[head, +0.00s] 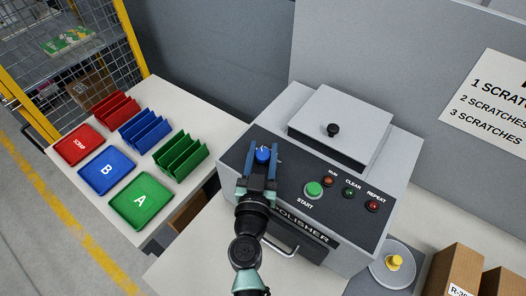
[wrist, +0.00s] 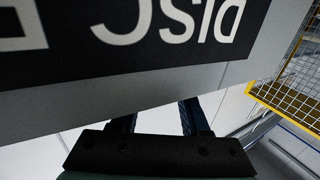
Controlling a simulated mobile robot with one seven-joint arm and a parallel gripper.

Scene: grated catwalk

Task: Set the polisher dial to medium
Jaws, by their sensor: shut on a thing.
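The grey polisher (head: 405,165) stands on a pale bench, with a dark sloped control panel on its front. The blue dial (head: 263,155) is at the panel's left end. My gripper (head: 262,153) reaches it from the front, with one finger on each side, and is shut on it. A small pale mark shows at the dial's far edge, but its setting is too small to read. The wrist view shows my finger bases (wrist: 190,118) and large upside-down "DISC" lettering; the dial is not seen there.
The green START button (head: 313,189) and the RUN, CLEAR and REPEAT lights or buttons (head: 349,193) lie right of my gripper. A lid with a black knob (head: 333,130) is behind. Red, blue and green trays and racks (head: 141,203) fill the left table. Cardboard boxes (head: 452,272) stand at lower right.

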